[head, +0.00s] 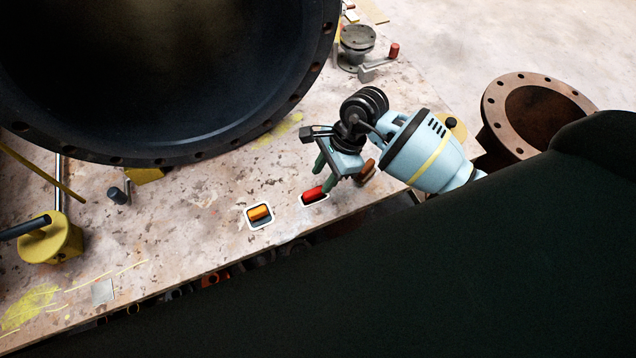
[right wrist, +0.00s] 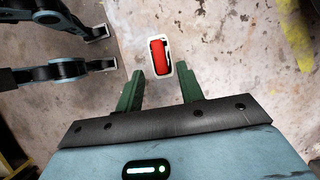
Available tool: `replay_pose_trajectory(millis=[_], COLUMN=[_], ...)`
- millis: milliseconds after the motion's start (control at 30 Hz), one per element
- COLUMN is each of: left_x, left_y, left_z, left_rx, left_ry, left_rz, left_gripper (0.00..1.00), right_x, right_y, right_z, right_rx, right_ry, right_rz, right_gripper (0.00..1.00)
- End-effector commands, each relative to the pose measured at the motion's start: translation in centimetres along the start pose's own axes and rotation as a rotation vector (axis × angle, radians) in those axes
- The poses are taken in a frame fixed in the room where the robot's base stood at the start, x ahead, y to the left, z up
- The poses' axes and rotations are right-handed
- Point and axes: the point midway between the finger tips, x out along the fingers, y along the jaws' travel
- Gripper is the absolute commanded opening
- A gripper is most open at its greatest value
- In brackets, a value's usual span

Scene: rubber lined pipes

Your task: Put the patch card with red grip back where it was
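In the right wrist view the red grip (right wrist: 159,57) stands inside the white rim, just beyond my fingertips. My right gripper (head: 322,178) is close to the red grip. In the right wrist view its two green fingers (right wrist: 160,90) are apart, with nothing between them. My left gripper is not identifiable in either view.
A large dark flanged pipe (head: 200,150) fills the upper left. A yellow fixture (head: 52,240) stands at left, a small flanged part (head: 357,40) behind. Blue-grey parts (right wrist: 70,70) reach in beside the right gripper.

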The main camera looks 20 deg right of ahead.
Motion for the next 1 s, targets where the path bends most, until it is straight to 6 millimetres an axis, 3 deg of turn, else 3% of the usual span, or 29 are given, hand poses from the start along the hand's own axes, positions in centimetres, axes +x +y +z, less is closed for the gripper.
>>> replay_pose_trajectory(millis=[200, 400, 1000], left_x=[-0.1, -0.1, -0.2], left_y=[0.0, 0.0, 0.0], left_z=[-0.1, -0.1, 0.0], left_rx=[0.001, 0.001, 0.0], left_ry=[0.001, 0.001, -0.002], left_rz=[0.0, 0.0, 0.0], left_gripper=[0.0, 0.0, 0.0], right_x=[-4.2, -6.2, -6.2], right_y=[0.0, 0.0, 0.4], right_z=[0.0, 0.0, 0.5], right_rx=[-0.002, -0.001, 0.008], right_ry=[0.003, 0.001, -0.026], right_rz=[-0.002, 0.0, 0.007], right_gripper=[0.38, 0.38, 0.38])
